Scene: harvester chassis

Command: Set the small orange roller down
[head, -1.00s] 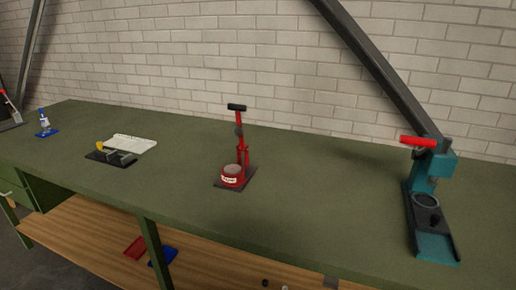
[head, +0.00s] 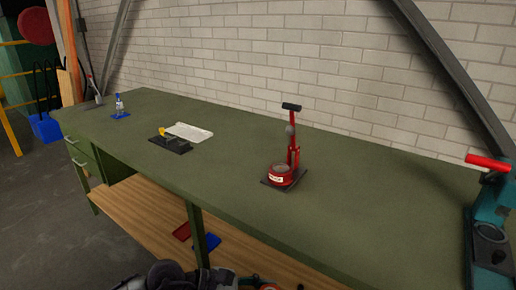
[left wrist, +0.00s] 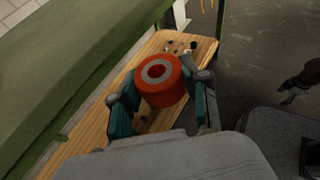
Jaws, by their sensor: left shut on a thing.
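The roller is in front of the wooden lower shelf in that view. In the head view only a sliver of orange (head: 269,287) shows at the bottom edge, beside my left arm. A dark jointed shape at the right of the left wrist view looks like my right gripper (left wrist: 290,93); its fingers are unclear.
The green workbench (head: 235,185) has a red press (head: 283,176), a teal press (head: 487,215), a dark fixture (head: 170,146) and a white sheet (head: 190,131) on it. Bare bench top lies between them. Red (head: 181,231) and blue (head: 207,243) trays sit on the lower shelf (head: 150,215).

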